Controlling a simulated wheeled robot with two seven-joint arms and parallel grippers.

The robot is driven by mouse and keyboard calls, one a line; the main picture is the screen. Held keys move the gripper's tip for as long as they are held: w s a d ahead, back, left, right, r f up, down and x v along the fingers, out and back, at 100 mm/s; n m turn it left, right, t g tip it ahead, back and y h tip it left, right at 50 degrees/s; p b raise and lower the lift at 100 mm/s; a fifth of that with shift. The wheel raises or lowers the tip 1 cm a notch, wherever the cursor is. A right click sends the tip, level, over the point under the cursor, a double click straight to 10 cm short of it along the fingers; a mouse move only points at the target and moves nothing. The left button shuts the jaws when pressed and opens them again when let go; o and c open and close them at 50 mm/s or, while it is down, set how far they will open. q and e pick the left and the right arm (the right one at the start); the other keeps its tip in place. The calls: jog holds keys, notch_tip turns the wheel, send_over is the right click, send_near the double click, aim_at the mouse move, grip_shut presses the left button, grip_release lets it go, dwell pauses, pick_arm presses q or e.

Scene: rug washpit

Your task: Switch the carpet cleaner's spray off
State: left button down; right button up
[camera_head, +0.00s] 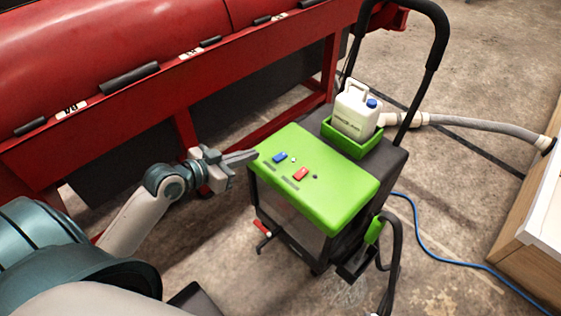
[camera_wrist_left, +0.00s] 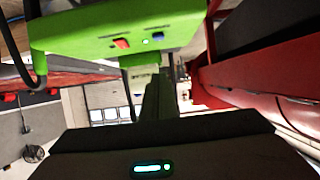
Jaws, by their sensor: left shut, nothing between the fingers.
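The carpet cleaner (camera_head: 345,205) stands on the floor with a bright green top panel, which also shows upside down in the wrist view (camera_wrist_left: 90,35). A blue rocker switch (camera_head: 280,157) and a red rocker switch (camera_head: 301,174) sit on the panel, also seen as blue (camera_wrist_left: 158,37) and red (camera_wrist_left: 121,43). A small pale lamp (camera_head: 293,160) is beside the blue switch; a dark one (camera_head: 315,176) is beside the red. I cannot tell which switch is the spray. My left gripper (camera_head: 254,156) is shut and empty at the panel's left corner, short of both switches.
A white jug with a blue cap (camera_head: 357,110) stands in a green holder behind the panel. A black handle (camera_head: 437,45) rises there. A red machine (camera_head: 150,80) borders the left. A grey hose (camera_head: 480,124) and blue cable (camera_head: 425,240) run right.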

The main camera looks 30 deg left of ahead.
pick_arm(q)
jog(key=shift+w, duration=0.1)
dwell(0.3)
jog(key=b, duration=0.2)
send_over(272, 165)
jog(key=f, duration=0.2)
jog(key=w+f, duration=0.1)
jog(key=f, duration=0.1)
jog(key=shift+d, duration=0.2)
jog(key=shift+s+a+f, duration=0.1)
jog(key=shift+s+f, duration=0.1)
jog(key=shift+f, duration=0.4)
jog(key=shift+s+f, duration=0.2)
jog(key=shift+f, duration=0.35)
jog(key=shift+s+f, duration=0.1)
jog(key=shift+f, duration=0.6)
pick_arm(e)
jog(key=w+a+r+t+y, duration=0.1)
jog(key=w+a+r+t, duration=0.2)
jog(key=w+r+t, duration=0.2)
jog(key=shift+r+y, duration=0.3)
jog(key=shift+r, duration=0.75)
pick_arm(q)
jog(key=shift+b, duration=0.3)
pick_arm(e)
jog(key=shift+t, duration=0.3)
